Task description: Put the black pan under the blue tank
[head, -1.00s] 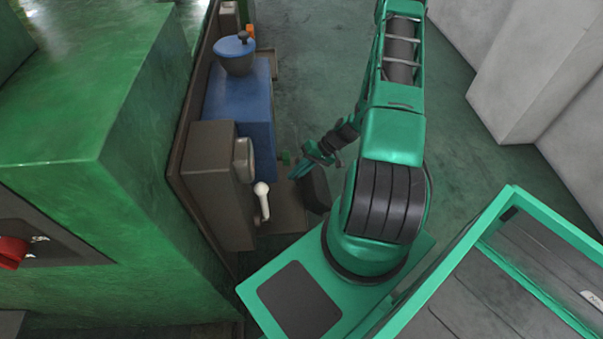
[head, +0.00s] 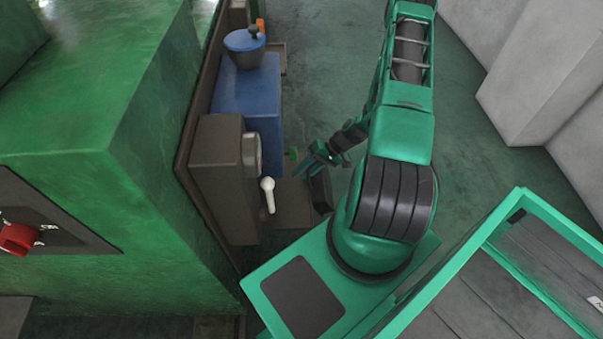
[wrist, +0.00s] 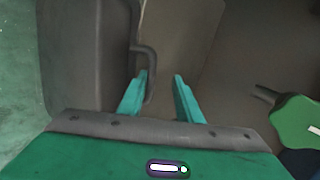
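The blue tank (head: 245,95) stands against the machine's side in the head view, with a blue-lidded pot on top. The black pan (head: 322,190) is low beside my gripper, to the right of the tank's front end and partly hidden by my arm. In the wrist view the dark pan (wrist: 85,50) fills the upper left, and its bar handle (wrist: 152,65) sticks out towards my fingers. My gripper (wrist: 161,82) is open, its fingers apart. The handle is close to the left finger; I cannot tell whether they touch. My gripper also shows in the head view (head: 312,165).
A brown box with a gauge and white-knobbed lever (head: 268,193) stands in front of the tank. A green valve handle (wrist: 298,122) is right of my fingers. The big green machine (head: 90,130) bounds the left. Pale blocks (head: 545,75) stand right; floor between is clear.

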